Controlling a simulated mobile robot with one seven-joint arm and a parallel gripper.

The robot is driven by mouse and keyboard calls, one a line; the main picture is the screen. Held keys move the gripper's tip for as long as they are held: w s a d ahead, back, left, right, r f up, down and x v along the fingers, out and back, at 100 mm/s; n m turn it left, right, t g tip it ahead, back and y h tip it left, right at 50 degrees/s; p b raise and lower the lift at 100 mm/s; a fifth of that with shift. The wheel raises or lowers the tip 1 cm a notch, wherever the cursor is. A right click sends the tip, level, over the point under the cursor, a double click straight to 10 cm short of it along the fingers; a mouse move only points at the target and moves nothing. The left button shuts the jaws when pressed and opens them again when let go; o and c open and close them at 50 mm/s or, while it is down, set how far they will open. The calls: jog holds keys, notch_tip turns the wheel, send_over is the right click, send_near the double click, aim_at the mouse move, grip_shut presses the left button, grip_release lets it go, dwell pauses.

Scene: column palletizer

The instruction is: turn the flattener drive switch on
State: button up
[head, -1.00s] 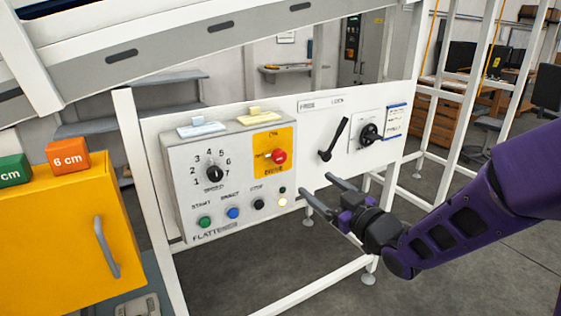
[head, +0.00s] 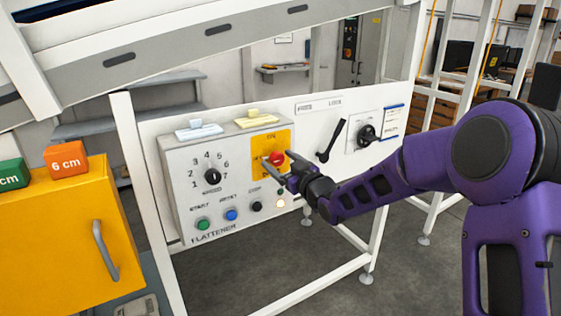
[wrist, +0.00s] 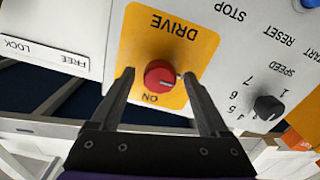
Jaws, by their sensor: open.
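The flattener drive switch (head: 276,158) is a round red knob on a yellow plate (head: 262,142) marked ON and DRIVE, on the light grey flattener panel (head: 185,165). In the wrist view the red knob (wrist: 160,77) lies between the two fingers, and the yellow plate (wrist: 190,30) appears upside down. My gripper (head: 281,168) is open in front of the switch, one finger on each side of the knob. In the wrist view my gripper (wrist: 160,85) shows a gap between each finger and the knob. In the head view the gripper partly hides the plate's lower part.
The panel also holds a speed dial (head: 212,177), a green start button (head: 203,223), a blue button (head: 231,215) and a black button (head: 256,207). A black lever (head: 331,140) is to the right. An orange cabinet (head: 60,240) stands at the left.

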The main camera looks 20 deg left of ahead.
grip_shut()
dwell(0.4)
jog(key=shift+f+m, duration=0.1)
jog(key=shift+m, duration=0.3)
jog(key=m, duration=0.3)
jog(key=shift+w+m+b, duration=0.1)
jog(key=shift+m+b, duration=0.3)
jog(key=m, duration=0.4)
jog(key=shift+m, duration=0.3)
jog(key=m, duration=0.4)
jog(key=shift+m+p, duration=0.3)
jog(key=shift+p, duration=0.1)
jog(key=shift+m, duration=2.2)
